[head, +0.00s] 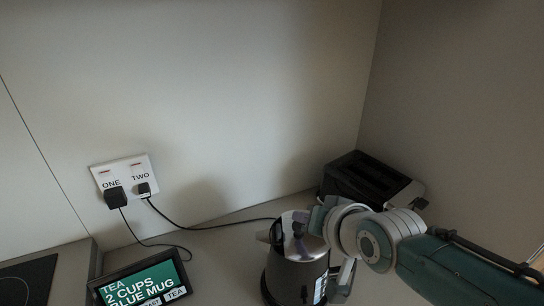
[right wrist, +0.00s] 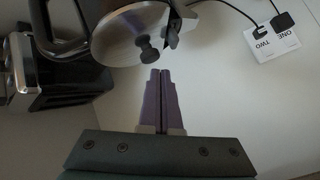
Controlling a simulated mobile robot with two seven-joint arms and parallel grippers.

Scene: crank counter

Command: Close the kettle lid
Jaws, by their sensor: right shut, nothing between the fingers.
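The steel kettle (head: 292,281) stands on the counter in the head view, its spout toward the left. Its shiny round lid (right wrist: 125,38) with a dark knob (right wrist: 147,50) shows at the top of the right wrist view. I cannot tell whether the lid is fully down or slightly raised. My right gripper (right wrist: 160,70) is shut and empty, its purple fingers pointing toward the lid, just short of the knob in that view. In the head view the right gripper (head: 300,246) is over the kettle's top and hides part of the lid. My left gripper is not in view.
A black and silver toaster (head: 368,180) stands behind the kettle at right. A tilted display (head: 140,281) is at lower left, beside a dark hob (head: 25,282). Wall sockets (head: 124,178) hold two plugs; one cable runs to the kettle. Counter between display and kettle is clear.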

